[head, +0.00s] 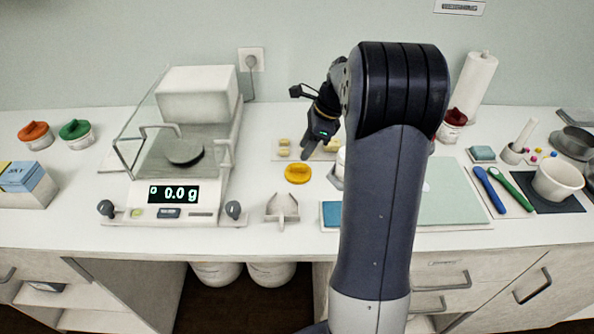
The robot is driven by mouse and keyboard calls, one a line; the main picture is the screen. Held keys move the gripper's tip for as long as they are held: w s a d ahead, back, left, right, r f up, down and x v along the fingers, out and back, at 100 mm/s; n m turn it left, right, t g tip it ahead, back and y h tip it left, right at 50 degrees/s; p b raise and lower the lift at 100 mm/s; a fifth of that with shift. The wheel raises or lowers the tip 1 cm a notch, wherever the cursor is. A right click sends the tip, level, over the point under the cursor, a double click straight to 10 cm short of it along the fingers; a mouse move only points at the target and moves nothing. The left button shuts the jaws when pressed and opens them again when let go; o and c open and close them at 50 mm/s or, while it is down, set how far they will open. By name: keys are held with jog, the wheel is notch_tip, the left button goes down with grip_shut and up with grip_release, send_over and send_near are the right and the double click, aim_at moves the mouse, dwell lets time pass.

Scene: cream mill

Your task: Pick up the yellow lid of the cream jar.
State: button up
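The yellow lid (297,174) lies on the white counter, right of the balance and just in front of a pale board. It is a flat round lid with a raised grip on top. My gripper (312,157) points down above and slightly right of the lid in the picture, and looks apart from it. Its fingers are small and dark, so I cannot tell whether they are open. A white jar-like body (339,168) shows just right of my gripper, mostly hidden by my arm; I cannot tell whether it is the cream jar.
A balance (170,192) reading 0.0 g stands left of the lid. A grey holder (282,208) is in front of it. A board with small yellow pieces (284,148) lies behind. Orange-lidded (35,134) and green-lidded (77,133) jars stand far left.

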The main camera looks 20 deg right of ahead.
aim_at(298, 166)
jog(key=x, duration=0.6)
jog(key=shift+s+d+f, duration=0.1)
jog(key=shift+s+d, duration=0.05)
jog(key=shift+s, duration=0.2)
grip_shut()
